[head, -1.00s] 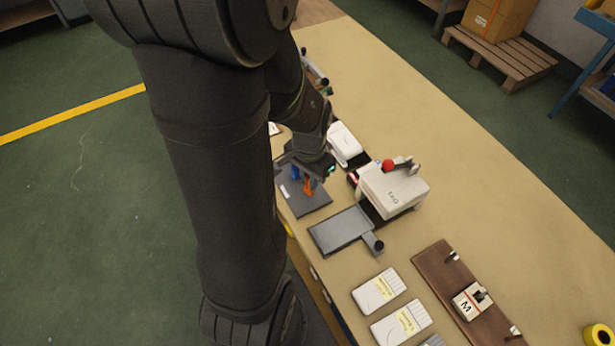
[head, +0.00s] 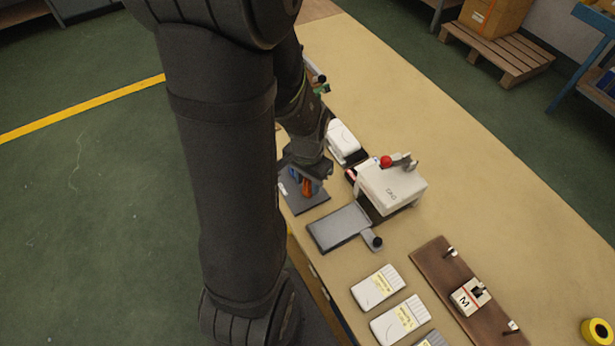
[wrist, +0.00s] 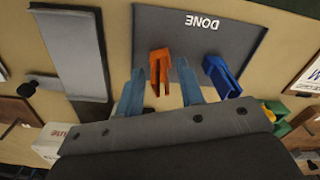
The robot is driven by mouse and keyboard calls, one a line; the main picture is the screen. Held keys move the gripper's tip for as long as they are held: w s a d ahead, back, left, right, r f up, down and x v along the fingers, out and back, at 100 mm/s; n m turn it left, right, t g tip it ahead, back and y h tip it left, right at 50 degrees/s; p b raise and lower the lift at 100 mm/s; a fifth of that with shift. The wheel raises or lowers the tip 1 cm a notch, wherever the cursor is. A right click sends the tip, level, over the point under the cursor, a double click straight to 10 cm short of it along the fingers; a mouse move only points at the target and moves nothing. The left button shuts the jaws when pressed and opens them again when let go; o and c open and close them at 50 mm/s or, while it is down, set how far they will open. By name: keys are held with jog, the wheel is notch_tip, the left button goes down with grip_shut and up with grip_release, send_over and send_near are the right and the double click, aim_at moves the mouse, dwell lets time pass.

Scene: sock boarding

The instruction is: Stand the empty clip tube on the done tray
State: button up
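The done tray (wrist: 225,25) is a dark flat plate lettered DONE; in the head view (head: 313,203) it lies under my gripper. An orange channel-shaped piece (wrist: 160,67) and a blue one (wrist: 222,75) stand on it, seemingly upright. I cannot tell which, if either, is the empty clip tube. My gripper (wrist: 162,82) is open, its two blue-grey fingers on either side of the orange piece in the wrist view, with gaps showing on both sides. The blue piece is outside the right finger. In the head view the gripper (head: 318,175) partly hides both pieces.
A grey tray with a knob (head: 340,228) and a white machine with a red ball (head: 392,188) stand beside the done tray. Green and yellow pieces (wrist: 277,115) sit at the right in the wrist view. White packs (head: 378,287) and a brown board (head: 440,270) lie nearer.

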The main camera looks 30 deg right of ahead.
notch_tip(320, 180, up, 12)
jog(key=shift+r, duration=0.15)
dwell(0.5)
dwell(0.3)
notch_tip(320, 180, down, 12)
jog(key=shift+f, duration=0.2)
jog(key=shift+r, duration=0.15)
dwell(0.4)
jog(key=shift+r, duration=0.15)
